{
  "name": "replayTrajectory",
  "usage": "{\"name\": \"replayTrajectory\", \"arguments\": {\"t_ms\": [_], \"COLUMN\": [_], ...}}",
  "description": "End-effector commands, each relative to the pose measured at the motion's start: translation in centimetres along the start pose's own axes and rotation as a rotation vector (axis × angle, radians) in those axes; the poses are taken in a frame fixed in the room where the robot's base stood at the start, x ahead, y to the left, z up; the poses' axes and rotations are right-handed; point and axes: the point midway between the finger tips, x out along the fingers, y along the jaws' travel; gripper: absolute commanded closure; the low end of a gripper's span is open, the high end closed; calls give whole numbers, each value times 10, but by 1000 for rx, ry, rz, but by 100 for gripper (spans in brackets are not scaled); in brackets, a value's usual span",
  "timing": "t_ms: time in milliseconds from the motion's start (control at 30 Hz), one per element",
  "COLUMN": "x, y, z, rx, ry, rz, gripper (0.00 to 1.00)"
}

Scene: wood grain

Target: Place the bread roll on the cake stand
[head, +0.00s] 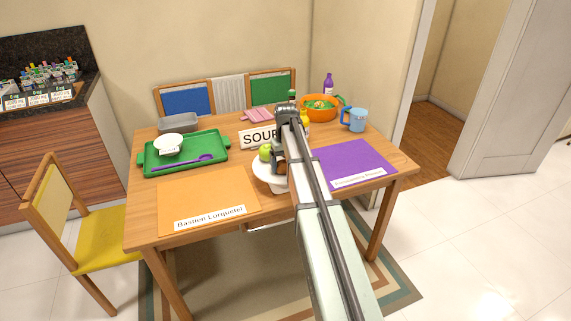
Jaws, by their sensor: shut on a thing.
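The white cake stand (264,181) stands near the middle of the table, partly hidden behind my arm. A green apple (265,151) is at the stand's far left side. My gripper (281,160) is over the right part of the stand, pointing down, mostly hidden by my own arm. It is shut on a small brown thing that looks like the bread roll (278,167). I cannot tell whether the roll touches the stand.
A green tray (215,165) with a white bowl (169,143) and purple spoon lies left. Orange (205,190) and purple (352,160) placemats flank the stand. A SOUP sign (258,138), orange bowl (318,114), blue mug (355,120) and purple bottle (328,85) stand behind.

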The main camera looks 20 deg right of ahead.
Motion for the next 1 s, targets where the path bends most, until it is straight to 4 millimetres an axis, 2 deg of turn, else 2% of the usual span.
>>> {"name": "replayTrajectory", "arguments": {"t_ms": [367, 400, 500, 833, 1000], "x": [4, 3, 3, 0, -17], "y": [0, 0, 0, 0, 0], "z": [0, 0, 0, 0, -1], "rx": [0, 0, 0, 0, 0], "ry": [0, 0, 0, 0, 1], "rz": [0, 0, 0, 0, 0], "gripper": [44, 11, 1, 0, 0]}}
